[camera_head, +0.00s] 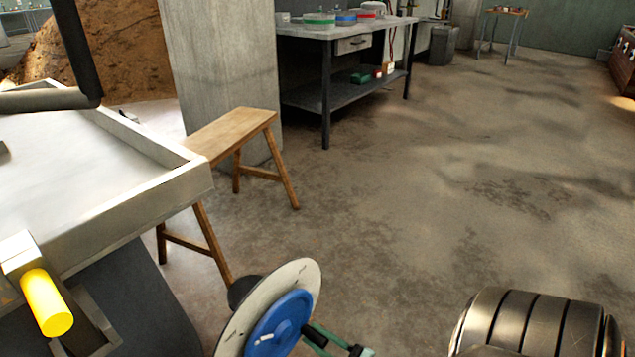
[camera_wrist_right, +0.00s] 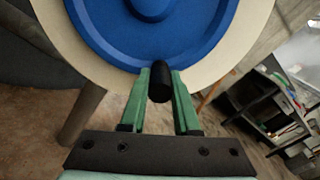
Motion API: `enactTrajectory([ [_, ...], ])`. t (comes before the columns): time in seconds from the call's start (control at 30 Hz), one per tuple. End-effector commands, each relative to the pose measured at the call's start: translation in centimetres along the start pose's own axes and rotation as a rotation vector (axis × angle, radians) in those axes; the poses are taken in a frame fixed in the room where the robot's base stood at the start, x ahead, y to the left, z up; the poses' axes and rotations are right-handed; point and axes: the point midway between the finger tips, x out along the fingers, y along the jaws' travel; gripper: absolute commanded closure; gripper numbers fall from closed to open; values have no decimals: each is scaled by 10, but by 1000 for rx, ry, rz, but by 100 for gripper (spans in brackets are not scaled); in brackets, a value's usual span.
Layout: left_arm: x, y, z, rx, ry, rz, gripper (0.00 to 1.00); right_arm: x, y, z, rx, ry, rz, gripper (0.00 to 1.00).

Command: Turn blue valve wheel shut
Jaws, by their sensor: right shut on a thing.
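The blue valve wheel (camera_head: 282,318) is at the bottom centre of the head view, in front of a round cream disc (camera_head: 300,277). A small white mark shows on the wheel's face. In the right wrist view the wheel (camera_wrist_right: 110,28) fills the top, and a black knob (camera_wrist_right: 160,88) stands out at its lower rim. My right gripper (camera_wrist_right: 160,78) has its green fingers on both sides of this knob and is shut on it. In the head view the right gripper (camera_head: 322,338) is partly cut off by the bottom edge. My left gripper is not in view.
A pale tray-like table (camera_head: 90,190) stands at left, with a yellow cylinder (camera_head: 46,302) at its lower front. A wooden bench (camera_head: 230,130) is behind the wheel. A workbench (camera_head: 345,35) stands farther back by a concrete pillar (camera_head: 220,70).

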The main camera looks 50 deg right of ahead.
Motion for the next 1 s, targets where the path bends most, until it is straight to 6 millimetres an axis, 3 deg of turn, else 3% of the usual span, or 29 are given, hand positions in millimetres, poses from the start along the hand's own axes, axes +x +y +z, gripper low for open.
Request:
enactTrajectory([
  [0.53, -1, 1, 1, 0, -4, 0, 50, -2, 8, 5, 4, -11, 7, 100],
  [0.57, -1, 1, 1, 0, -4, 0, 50, -2, 8, 5, 4, -11, 7, 68],
  [0.6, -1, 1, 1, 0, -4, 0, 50, -2, 8, 5, 5, -10, 7, 63],
  [0.8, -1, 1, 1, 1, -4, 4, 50, -2, 6, 3, 2, -7, 5, 41],
  [1.0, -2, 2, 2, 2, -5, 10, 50, -1, 4, 2, 0, -5, 3, 41],
])
